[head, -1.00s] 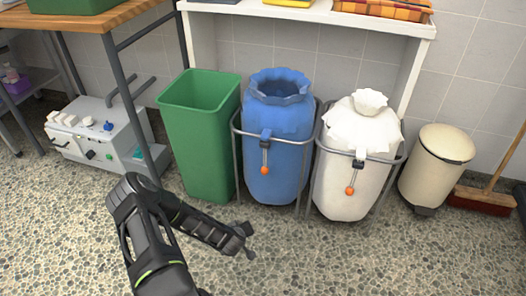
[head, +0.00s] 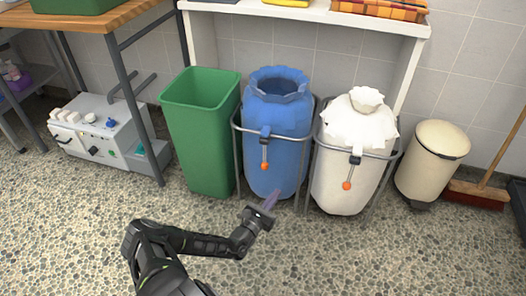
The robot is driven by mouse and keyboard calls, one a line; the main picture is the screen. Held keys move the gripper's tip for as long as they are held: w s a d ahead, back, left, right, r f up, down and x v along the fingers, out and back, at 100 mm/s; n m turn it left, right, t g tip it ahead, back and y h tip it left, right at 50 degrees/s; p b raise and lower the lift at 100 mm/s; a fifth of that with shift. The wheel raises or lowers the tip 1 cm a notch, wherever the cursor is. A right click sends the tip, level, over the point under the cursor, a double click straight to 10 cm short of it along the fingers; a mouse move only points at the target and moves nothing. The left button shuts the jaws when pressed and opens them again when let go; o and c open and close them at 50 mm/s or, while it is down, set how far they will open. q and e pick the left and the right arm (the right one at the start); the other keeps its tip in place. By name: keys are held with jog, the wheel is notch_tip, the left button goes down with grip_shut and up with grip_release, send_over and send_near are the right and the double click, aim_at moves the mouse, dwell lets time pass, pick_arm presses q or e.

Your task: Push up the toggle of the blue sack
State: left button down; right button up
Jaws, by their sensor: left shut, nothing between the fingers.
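The blue sack (head: 277,112) stands upright in a grey metal frame, its gathered top open. My left gripper (head: 267,204) is shut and empty. It shows in front of and below the blue sack, near the sack's foot in the picture, apart from the toggle. My right gripper is not in view.
A white sack (head: 345,185) with a closed top and its own orange ball stands to the right. A green bin (head: 200,140) is to the left, a cream pedal bin (head: 432,165) farther right. A white shelf (head: 320,14) is above. The speckled floor in front is clear.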

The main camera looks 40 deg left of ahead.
aim_at(265, 140)
pick_arm(q)
jog(key=s+a+r+n+t+y, duration=0.1)
jog(key=s+a+r+n+y, duration=0.1)
jog(key=a+r+n+y, duration=0.2)
jog(key=a+r+y, duration=0.1)
jog(key=a+y, duration=0.1)
jog(key=a, duration=0.1)
jog(key=shift+a, duration=0.2)
jog(key=shift+w, duration=0.1)
jog(key=w+a+r+b, duration=0.3)
jog(key=w+r, duration=0.3)
jog(key=w, duration=0.3)
jog(key=shift+r+b, duration=0.2)
jog(key=shift+b, duration=0.15)
